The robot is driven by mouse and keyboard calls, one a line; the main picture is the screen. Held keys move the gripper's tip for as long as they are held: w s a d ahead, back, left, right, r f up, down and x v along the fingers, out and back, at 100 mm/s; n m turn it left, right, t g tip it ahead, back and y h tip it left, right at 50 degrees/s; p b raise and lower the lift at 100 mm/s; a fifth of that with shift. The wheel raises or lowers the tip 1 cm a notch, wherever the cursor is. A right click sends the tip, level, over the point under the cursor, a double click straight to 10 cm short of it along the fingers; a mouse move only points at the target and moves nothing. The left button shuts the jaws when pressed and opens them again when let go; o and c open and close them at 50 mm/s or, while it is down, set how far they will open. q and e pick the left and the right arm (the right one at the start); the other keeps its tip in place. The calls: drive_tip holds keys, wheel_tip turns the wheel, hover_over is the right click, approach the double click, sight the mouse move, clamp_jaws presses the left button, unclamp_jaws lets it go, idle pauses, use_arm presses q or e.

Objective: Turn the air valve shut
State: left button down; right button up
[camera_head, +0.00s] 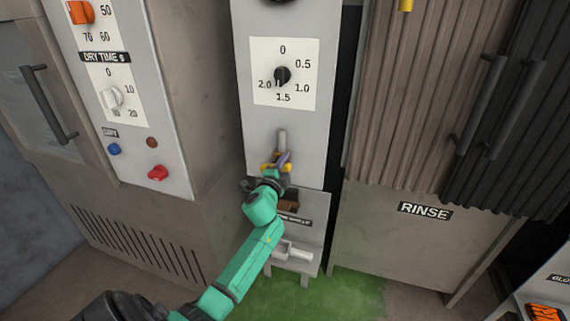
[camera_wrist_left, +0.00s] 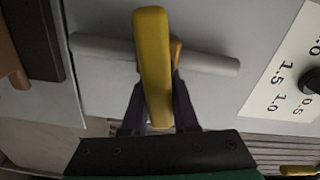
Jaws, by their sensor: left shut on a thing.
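The air valve is a yellow lever (camera_wrist_left: 152,55) on a grey pipe (camera_wrist_left: 215,62) in the left wrist view. The lever looks to lie across the pipe, roughly at right angles to it. My left gripper (camera_wrist_left: 160,108) is shut on the lever, with one dark finger on each side. In the head view my left gripper (camera_head: 276,165) is at the lower end of the upright pipe (camera_head: 282,140) on the pale panel. The lever shows there only as small yellow bits, mostly hidden by the gripper. My right gripper is not in view.
A black dial (camera_head: 282,75) marked 0 to 2.0 sits above the pipe, its pointer hard to read. A brown part (camera_head: 288,206) and a pale handle (camera_head: 299,254) are below. A control panel with a red knob (camera_head: 157,172) stands left, a RINSE cabinet (camera_head: 400,240) right.

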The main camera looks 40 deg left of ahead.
use_arm(q)
drive_tip(key=shift+f+m+b, duration=0.2)
drive_tip(key=shift+m, duration=0.55)
drive_tip(key=shift+f+m+b, duration=0.15)
drive_tip(key=shift+f+m, duration=0.05)
drive_tip(key=shift+m, duration=0.55)
drive_tip(key=c, duration=0.7)
unclamp_jaws()
drive_tip(key=v, duration=1.4)
drive_tip(key=shift+s+d, duration=0.2)
drive_tip(key=shift+s, duration=0.05)
